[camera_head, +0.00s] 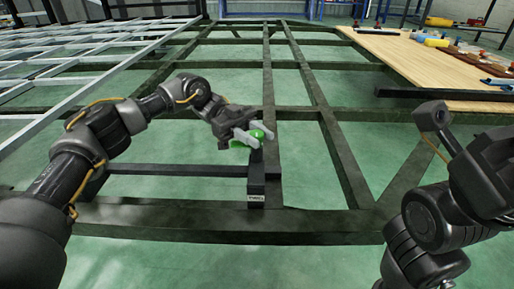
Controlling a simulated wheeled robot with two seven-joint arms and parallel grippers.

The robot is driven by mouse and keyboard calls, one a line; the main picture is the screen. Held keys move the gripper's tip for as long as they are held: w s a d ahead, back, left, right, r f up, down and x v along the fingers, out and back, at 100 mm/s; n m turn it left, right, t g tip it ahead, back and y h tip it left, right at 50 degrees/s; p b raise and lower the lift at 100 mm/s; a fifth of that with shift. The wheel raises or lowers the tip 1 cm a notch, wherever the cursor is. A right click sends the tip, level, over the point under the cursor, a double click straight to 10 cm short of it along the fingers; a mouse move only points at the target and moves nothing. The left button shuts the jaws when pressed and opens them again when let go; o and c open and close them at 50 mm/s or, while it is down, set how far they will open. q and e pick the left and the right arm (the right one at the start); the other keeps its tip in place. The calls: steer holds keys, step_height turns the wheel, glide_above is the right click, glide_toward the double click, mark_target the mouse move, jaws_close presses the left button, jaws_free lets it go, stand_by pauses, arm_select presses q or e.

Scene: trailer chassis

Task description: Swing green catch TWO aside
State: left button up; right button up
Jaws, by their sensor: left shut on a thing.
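The green catch (257,135) sits at the top of a dark post (257,180) on the chassis frame. A small white label, seemingly reading TWO (255,199), is at the foot of the post. My left gripper (254,137) reaches in from the left and is shut on the green catch, its light grey fingers on either side of it. The fingers hide part of the catch. My right arm (448,180) stands at the right, and its gripper does not show clearly.
Dark chassis beams (165,218) run around the post, with open gaps showing green floor. A dark crossbar (180,170) lies left of the post. A wooden board (420,65) with several small items is at the back right. Pale metal rails (75,65) lie at the left.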

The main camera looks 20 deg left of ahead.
stand_by(0.5)
arm_select(q)
steer(key=o, duration=0.9)
steer(key=shift+o, duration=0.2)
steer(key=p+v, duration=0.2)
steer(key=v, duration=0.8)
steer(key=shift+w+a+p, duration=0.3)
steer(key=shift+p, duration=0.1)
